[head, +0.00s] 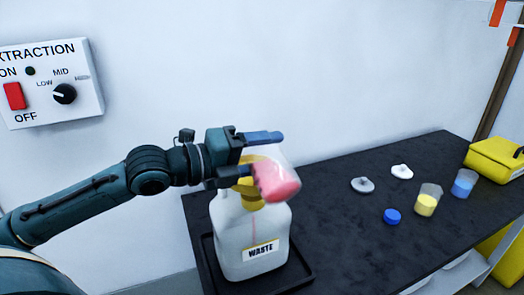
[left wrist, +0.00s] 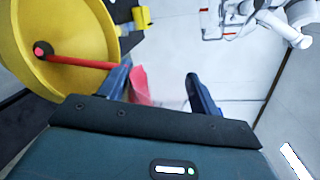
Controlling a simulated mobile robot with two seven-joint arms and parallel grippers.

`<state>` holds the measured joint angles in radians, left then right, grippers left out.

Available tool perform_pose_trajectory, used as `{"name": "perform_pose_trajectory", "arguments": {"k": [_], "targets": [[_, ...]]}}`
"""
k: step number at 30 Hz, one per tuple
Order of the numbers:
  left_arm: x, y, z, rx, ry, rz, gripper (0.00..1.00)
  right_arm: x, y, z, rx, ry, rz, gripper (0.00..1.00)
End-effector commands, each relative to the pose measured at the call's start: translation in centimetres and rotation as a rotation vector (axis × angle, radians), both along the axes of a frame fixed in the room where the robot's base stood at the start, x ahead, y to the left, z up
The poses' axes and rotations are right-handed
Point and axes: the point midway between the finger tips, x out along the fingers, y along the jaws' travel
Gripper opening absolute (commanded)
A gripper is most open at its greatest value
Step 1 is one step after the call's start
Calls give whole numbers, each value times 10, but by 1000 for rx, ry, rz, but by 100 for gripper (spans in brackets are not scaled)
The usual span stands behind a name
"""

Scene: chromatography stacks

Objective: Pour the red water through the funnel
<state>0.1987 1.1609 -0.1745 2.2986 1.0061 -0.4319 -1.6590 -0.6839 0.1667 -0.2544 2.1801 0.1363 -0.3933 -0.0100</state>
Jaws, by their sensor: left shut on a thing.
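My left gripper (head: 266,154) is shut on a clear beaker (head: 281,158) of red water (head: 278,183), held tilted over the waste jug. The yellow funnel (head: 245,184) sits in the mouth of the white jug (head: 238,222) labelled WASTE, partly hidden behind the gripper and beaker. In the left wrist view, a red stream (left wrist: 80,62) runs from the beaker to the centre of the funnel (left wrist: 85,22). A faint pink line shows inside the jug. The fingers (left wrist: 158,76) show in the left wrist view. My right gripper is not in view.
The jug stands in a black tray (head: 303,277) on the dark table (head: 335,210). To the right are a yellow-filled beaker (head: 426,204), a blue-filled beaker (head: 464,184), a blue cap (head: 392,216) and two pale lids (head: 362,185). A yellow case (head: 494,157) stands at the far right.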

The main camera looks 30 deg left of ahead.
Motion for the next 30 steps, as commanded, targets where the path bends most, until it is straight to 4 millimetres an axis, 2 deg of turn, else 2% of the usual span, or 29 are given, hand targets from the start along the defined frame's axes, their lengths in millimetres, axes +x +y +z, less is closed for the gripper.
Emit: {"name": "perform_pose_trajectory", "arguments": {"k": [30], "targets": [[3, 4, 1, -110, 90, 0, 19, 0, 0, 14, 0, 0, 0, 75]]}}
